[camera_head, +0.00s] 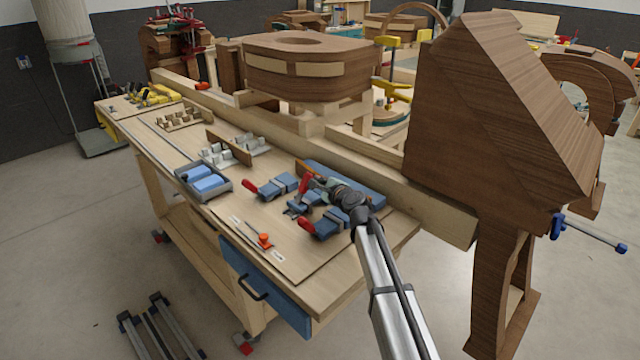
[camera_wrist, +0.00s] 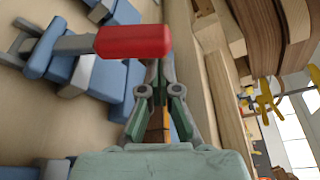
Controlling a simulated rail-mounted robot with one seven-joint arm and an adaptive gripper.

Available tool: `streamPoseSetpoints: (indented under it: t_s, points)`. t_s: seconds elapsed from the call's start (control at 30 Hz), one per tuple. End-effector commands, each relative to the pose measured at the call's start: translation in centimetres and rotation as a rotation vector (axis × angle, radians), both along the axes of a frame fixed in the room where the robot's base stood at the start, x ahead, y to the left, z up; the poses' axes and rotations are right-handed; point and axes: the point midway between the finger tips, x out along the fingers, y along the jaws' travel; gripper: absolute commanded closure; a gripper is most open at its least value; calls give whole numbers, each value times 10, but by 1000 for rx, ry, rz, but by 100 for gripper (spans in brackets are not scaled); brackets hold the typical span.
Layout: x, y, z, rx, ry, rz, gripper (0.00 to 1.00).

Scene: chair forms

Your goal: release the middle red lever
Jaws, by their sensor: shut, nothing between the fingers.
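Three blue clamps with red levers sit on the workbench board. The middle red lever (camera_head: 305,181) stands raised beside my gripper (camera_head: 321,184), above the middle clamp (camera_head: 303,204). The left clamp's red lever (camera_head: 249,188) and the front clamp's red lever (camera_head: 306,228) point out to the left. In the wrist view a red lever (camera_wrist: 133,41) on a grey arm crosses just at the tips of my gripper (camera_wrist: 155,70). The fingers are shut with nothing between them, and the lever hides their ends. I cannot tell whether they touch it.
A large dark wooden form (camera_head: 490,110) stands at the right. The board's front left has an orange-knobbed tool (camera_head: 264,240).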

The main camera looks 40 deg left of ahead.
Motion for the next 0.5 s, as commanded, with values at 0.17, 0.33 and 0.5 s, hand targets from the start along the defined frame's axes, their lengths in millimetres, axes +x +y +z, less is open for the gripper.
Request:
streamPoseSetpoints:
  t_s: [0.17, 0.33, 0.5]
  points:
    - [-11, 1, 1, -6, -73, 3, 100]
    - [-25, 2, 8, -18, -189, 3, 100]
    - [-43, 4, 16, -33, -325, 3, 100]
